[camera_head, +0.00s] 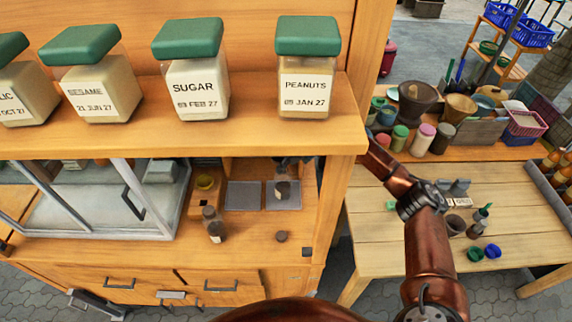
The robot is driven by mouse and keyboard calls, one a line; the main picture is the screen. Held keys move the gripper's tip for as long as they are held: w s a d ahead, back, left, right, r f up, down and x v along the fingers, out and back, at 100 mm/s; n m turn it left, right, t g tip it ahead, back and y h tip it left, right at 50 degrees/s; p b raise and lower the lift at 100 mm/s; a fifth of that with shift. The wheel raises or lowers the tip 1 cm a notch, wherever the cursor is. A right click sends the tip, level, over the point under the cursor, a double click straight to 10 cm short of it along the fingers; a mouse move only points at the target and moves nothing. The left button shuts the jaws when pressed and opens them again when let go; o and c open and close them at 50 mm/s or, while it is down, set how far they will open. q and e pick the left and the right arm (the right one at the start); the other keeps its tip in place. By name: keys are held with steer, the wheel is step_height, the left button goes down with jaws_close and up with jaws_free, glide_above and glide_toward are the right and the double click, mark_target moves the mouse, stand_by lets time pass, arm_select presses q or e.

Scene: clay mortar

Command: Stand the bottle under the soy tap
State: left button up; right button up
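A second small dark bottle-like item (282,190) with a pale label is at the grey square plates, beneath a dark shape (288,164) under the shelf edge. I cannot tell whether that shape is a tap or my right gripper. My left gripper is out of view.
Green-lidded jars, including sugar (196,82) and peanuts (305,90), line the shelf above. A glass case (95,205) fills the counter's left. A dark round piece (281,236) lies in front. The right table (385,235) holds bowls, bottles and caps.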

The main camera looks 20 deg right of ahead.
steer(key=shift+r, duration=0.2)
steer(key=v, duration=1.2)
steer(key=shift+r, duration=0.4)
stand_by(0.4)
